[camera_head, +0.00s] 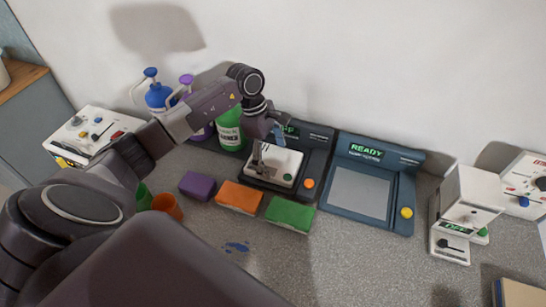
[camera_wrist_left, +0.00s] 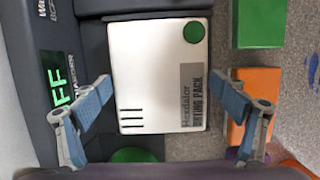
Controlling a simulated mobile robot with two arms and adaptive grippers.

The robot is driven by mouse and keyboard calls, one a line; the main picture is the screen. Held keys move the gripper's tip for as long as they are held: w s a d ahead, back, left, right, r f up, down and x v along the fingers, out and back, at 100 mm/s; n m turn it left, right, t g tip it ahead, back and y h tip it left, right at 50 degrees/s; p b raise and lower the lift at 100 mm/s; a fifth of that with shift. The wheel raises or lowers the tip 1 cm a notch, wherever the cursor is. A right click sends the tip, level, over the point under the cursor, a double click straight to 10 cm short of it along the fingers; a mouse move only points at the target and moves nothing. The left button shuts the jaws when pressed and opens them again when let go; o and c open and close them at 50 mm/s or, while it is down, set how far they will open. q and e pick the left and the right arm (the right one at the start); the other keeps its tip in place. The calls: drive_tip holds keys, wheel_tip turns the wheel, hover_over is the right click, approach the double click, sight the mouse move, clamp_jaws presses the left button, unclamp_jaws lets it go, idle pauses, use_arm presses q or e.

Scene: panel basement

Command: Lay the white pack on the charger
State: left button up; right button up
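The white pack (camera_wrist_left: 158,75) has a green dot, short black slits and a grey label reading "DRYING PACK". In the head view the pack (camera_head: 284,168) lies flat on a dark grey device (camera_head: 317,145) with an orange button and a green display that seems to read "OFF". To its right is a blue device (camera_head: 401,190) with a "READY" display, a bare pale plate and a yellow button. My right gripper is out of view.
Purple (camera_head: 197,186), orange (camera_head: 239,197) and green (camera_head: 290,214) blocks lie in front. Blue (camera_head: 157,95) and green (camera_head: 230,130) bottles stand behind my arm. White devices stand at left (camera_head: 88,134) and right (camera_head: 472,195). The front counter is mostly clear.

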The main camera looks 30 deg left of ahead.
sight(264, 157)
use_arm(q)
drive_tip(key=shift+o, duration=1)
drive_tip(key=shift+r, duration=0.15)
drive_tip(key=shift+a+r, duration=0.15)
drive_tip(key=shift+r, duration=0.05)
drive_tip(key=b+v, duration=0.3)
drive_tip(key=v, duration=0.8)
drive_tip(key=shift+r, duration=0.35)
